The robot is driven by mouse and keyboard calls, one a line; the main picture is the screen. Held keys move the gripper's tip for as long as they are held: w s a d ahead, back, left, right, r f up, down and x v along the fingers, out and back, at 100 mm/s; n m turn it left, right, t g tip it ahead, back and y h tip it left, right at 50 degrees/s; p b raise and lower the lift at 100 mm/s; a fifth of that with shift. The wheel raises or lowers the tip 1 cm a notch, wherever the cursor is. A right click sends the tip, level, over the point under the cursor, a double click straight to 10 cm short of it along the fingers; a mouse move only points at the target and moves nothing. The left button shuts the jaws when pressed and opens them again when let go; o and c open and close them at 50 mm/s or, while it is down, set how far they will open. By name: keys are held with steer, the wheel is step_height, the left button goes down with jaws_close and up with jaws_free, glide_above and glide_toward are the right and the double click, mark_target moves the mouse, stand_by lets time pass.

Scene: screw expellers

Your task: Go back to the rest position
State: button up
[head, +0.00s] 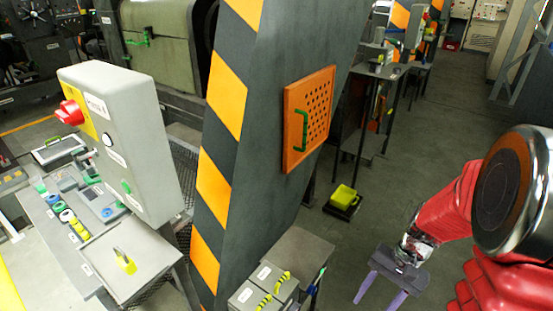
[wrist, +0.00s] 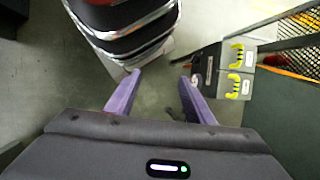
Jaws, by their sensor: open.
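My gripper (head: 386,296) is at the lower right of the head view, at the end of my red-sleeved arm. Its two purple fingers are spread apart, with nothing between them. In the wrist view my gripper (wrist: 160,85) points away from the camera over grey floor, its fingers apart and empty. In the head view the fingers hang down in free air, to the right of two grey boxes with yellow-green handles (head: 263,285). No rest position is marked in either view.
A striped orange and black column (head: 225,130) with an orange perforated panel (head: 307,118) stands mid-view. A grey control box with a red knob (head: 120,140) and a bench of parts (head: 130,265) are at left. A yellow object (head: 344,198) lies low behind.

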steer(key=s+a+r+n+t+h, duration=0.2)
steer(key=a+r+n+t, duration=0.1)
steer(key=r, duration=0.8)
steer(key=s+a+r+n+t+h, duration=0.1)
steer(key=s+a+r+n+t, duration=0.2)
steer(key=r, duration=0.8)
steer(key=shift+s+a+r+n+t+h, duration=0.15)
steer(key=shift+a+r+n+t+h, duration=0.2)
steer(key=shift+a+n+t, duration=0.7)
